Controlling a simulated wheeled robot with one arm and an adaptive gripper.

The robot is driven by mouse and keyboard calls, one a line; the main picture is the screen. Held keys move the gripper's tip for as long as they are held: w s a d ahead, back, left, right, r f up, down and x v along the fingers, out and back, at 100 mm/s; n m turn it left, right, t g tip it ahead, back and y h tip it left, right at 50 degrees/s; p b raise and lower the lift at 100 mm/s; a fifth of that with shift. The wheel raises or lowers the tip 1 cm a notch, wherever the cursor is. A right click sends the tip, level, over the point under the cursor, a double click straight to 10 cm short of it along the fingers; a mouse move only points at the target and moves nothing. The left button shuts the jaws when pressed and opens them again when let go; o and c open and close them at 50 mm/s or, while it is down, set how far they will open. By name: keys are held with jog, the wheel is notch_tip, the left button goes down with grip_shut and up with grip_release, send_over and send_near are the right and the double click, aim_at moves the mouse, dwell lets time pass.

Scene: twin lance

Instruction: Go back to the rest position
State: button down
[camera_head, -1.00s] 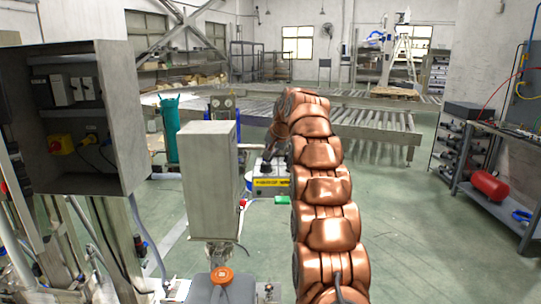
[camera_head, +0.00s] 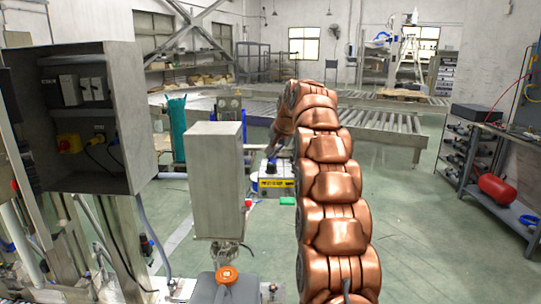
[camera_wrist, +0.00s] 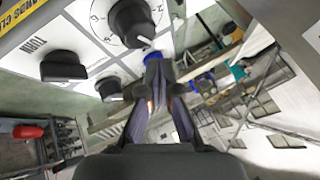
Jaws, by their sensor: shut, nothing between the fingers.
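My copper-coloured arm rises in the middle of the head view and bends forward at its top. My gripper (camera_wrist: 155,72) shows in the wrist view with its fingers together and nothing between them. Its tips appear in front of a grey control panel (camera_wrist: 85,35) with black knobs; a small blue part (camera_wrist: 152,57) shows right at the tips. I cannot tell whether they touch. In the head view the gripper is small and mostly hidden beside the arm, above a yellow-labelled box (camera_head: 275,184).
A tall grey box (camera_head: 216,180) on a post stands left of my arm. An open electrical cabinet (camera_head: 85,120) is at the left. A workbench (camera_head: 500,150) with a red cylinder (camera_head: 497,189) is at the right. Roller conveyors (camera_head: 380,125) cross behind. The green floor between arm and bench is clear.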

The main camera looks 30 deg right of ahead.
jog(key=p+v, duration=0.2)
jog(key=v, duration=0.5)
jog(key=s+a+f+n+g+y, duration=0.1)
jog(key=s+a+f+n+g, duration=0.3)
jog(key=s+a, duration=0.6)
jog(key=s+a+f+n+g+y, duration=0.1)
jog(key=s+a+f, duration=0.4)
jog(key=s+a, duration=0.55)
jog(key=s+a+f+n+g, duration=0.1)
jog(key=s+f, duration=0.3)
jog(key=s, duration=0.5)
jog(key=s+a+f+n+g+h, duration=0.1)
jog(key=s+a+f, duration=0.3)
jog(key=s, duration=0.6)
jog(key=s+a+f+n+g, duration=0.2)
jog(key=s+f, duration=0.4)
jog(key=s, duration=0.4)
jog(key=shift+s+a+n, duration=0.2)
jog(key=shift+a+n, duration=0.3)
jog(key=shift+a, duration=0.15)
jog(key=shift+f, duration=0.15)
